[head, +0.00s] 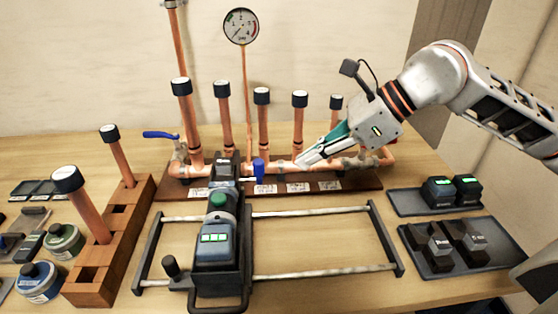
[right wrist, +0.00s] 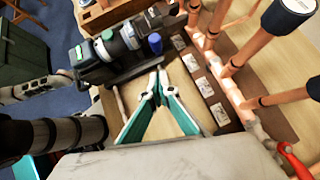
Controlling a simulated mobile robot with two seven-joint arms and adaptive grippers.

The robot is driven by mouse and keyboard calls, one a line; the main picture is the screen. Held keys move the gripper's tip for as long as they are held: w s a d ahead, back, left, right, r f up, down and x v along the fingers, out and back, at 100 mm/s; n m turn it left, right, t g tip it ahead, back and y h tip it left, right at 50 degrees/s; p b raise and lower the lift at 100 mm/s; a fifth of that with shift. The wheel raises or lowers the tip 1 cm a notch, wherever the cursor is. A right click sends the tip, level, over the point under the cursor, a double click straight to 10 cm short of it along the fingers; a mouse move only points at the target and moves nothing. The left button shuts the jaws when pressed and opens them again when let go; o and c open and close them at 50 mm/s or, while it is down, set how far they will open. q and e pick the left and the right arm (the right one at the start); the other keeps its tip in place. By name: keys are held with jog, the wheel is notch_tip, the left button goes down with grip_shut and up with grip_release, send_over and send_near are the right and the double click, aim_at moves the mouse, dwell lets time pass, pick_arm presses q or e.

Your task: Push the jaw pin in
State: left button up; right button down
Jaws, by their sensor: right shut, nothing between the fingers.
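The press tool (head: 217,245) lies on a sliding carriage in the middle of the bench, with its head at the copper manifold (head: 275,167). A blue pin (head: 258,170), apparently the jaw pin, stands out to the right of the tool head. It also shows in the right wrist view (right wrist: 154,43). My right gripper (head: 299,164) is shut and empty, to the right of the blue pin and apart from it. In the right wrist view its fingertips (right wrist: 158,82) meet just below the pin. How deep the pin sits is hidden. My left gripper is not in view.
Capped copper pipes rise along the manifold, with a pressure gauge (head: 241,26) behind. A wooden block (head: 112,245) holding two pipes stands at the left. Trays with batteries (head: 438,192) and dark jaws (head: 473,241) lie at the right. The carriage rails (head: 325,271) cross the front.

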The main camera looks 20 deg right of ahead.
aim_at(262, 165)
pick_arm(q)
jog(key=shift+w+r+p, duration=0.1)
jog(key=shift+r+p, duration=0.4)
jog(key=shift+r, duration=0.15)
pick_arm(e)
jog(key=w+a+f, duration=0.2)
jog(key=w+a, duration=0.1)
jog(key=a, duration=0.2)
jog(key=shift+w+a, duration=0.25)
jog(key=shift+a, duration=0.5)
jog(key=shift+w+a, duration=0.25)
jog(key=shift+a, duration=0.5)
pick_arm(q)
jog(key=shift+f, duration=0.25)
pick_arm(e)
jog(key=shift+d, duration=0.15)
